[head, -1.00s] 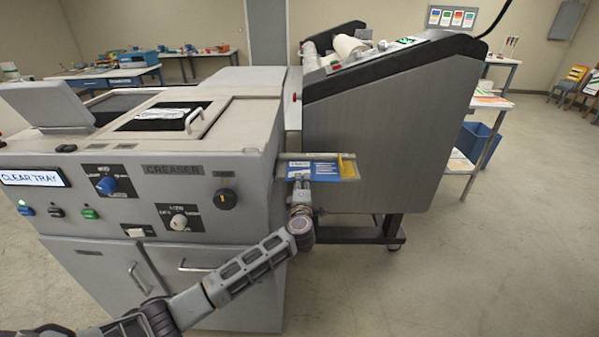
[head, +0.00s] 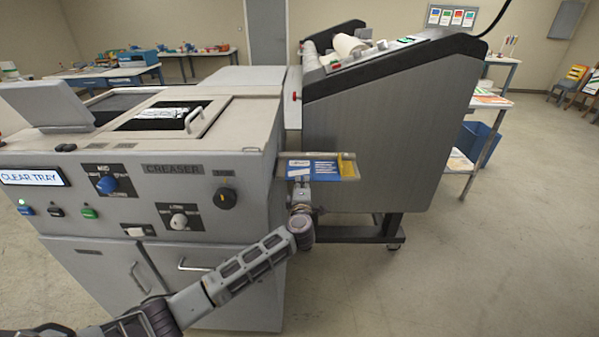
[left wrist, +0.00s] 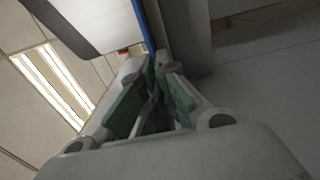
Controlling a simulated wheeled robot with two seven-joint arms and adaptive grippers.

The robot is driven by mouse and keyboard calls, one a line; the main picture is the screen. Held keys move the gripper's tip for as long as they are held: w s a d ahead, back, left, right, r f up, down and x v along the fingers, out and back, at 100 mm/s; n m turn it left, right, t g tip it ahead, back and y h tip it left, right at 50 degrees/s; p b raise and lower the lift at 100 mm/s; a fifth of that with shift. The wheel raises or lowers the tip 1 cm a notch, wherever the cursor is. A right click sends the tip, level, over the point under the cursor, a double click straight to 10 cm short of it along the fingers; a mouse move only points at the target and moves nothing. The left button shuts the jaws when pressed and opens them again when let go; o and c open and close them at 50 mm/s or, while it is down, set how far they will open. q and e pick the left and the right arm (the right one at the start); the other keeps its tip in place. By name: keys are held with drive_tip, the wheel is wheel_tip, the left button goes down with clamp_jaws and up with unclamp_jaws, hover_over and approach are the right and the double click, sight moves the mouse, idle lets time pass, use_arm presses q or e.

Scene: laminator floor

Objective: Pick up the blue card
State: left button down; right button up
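The blue card (head: 325,168) lies flat in a small tray (head: 348,157) on the right side of the creaser. A white patch and a yellow strip show beside its blue part. My left gripper (head: 300,186) is at the tray's near edge, just below the card. In the left wrist view, my left gripper (left wrist: 153,68) has its green-padded fingers close together. A thin blue edge (left wrist: 147,30) runs down to the fingertips. I cannot tell whether they grip it. My right gripper is not in view.
The grey creaser (head: 150,215) stands at left, its display reading CLEAR TRAY. A large grey machine (head: 385,130) stands just behind the tray. A side table (head: 492,101) and a blue bin (head: 474,145) are at right. The floor at front right is clear.

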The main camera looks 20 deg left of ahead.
use_arm(q)
wheel_tip(320, 180, up, 7)
drive_tip(key=p, duration=0.2)
drive_tip(key=v, duration=1.8)
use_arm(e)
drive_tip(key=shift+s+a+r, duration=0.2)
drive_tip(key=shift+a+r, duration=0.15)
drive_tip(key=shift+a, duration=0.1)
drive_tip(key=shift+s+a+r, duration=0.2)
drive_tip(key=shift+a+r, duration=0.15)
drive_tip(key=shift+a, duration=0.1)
use_arm(q)
drive_tip(key=shift+r, duration=0.1)
drive_tip(key=shift+r, duration=0.1)
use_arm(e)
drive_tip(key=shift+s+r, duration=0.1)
